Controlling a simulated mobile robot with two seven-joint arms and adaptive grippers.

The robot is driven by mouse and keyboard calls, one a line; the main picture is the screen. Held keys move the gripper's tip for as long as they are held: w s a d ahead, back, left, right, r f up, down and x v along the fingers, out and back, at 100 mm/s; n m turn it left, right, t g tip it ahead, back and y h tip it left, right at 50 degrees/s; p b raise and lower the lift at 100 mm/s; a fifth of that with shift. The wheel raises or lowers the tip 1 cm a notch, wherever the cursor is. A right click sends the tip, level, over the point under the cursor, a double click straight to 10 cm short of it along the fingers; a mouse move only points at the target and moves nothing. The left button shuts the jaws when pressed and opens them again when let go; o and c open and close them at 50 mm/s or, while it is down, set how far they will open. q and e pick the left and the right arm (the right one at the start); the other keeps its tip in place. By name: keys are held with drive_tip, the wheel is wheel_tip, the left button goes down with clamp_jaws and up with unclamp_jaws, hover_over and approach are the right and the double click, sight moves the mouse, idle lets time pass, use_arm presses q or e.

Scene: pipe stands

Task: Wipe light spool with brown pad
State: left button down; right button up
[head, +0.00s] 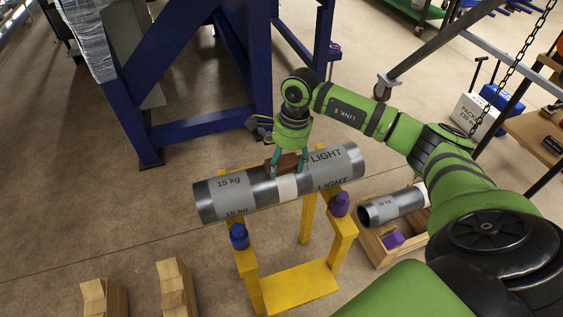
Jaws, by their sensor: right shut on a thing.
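The light spool (331,165) is a grey pipe with dark bands, a pale middle band and the words "15 kg" and "LIGHT". It lies across a yellow stand (300,285) with blue and purple knobs. My right gripper (288,170) points down over the middle of the spool and is shut on the brown pad (278,161). The pad is at the top of the spool, partly hidden by the fingers; I cannot tell whether it touches the surface. My left gripper is not in view.
A smaller grey pipe (391,206) lies in a wooden crate (385,254) with a purple block at the right. Wooden blocks (176,287) stand at the lower left. A large blue steel frame (195,131) rises behind the spool. Floor at the left is clear.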

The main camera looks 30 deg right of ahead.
drive_tip(key=shift+s+d, duration=0.1)
drive_tip(key=shift+d, duration=0.45)
drive_tip(key=shift+w+a+f, duration=0.1)
drive_tip(key=shift+a, duration=0.5)
drive_tip(key=shift+w+a+f, duration=0.1)
drive_tip(key=shift+a, duration=0.5)
drive_tip(key=shift+r, duration=0.15)
drive_tip(key=shift+r+p, duration=0.5)
drive_tip(key=shift+r, duration=0.45)
drive_tip(key=shift+w, duration=0.1)
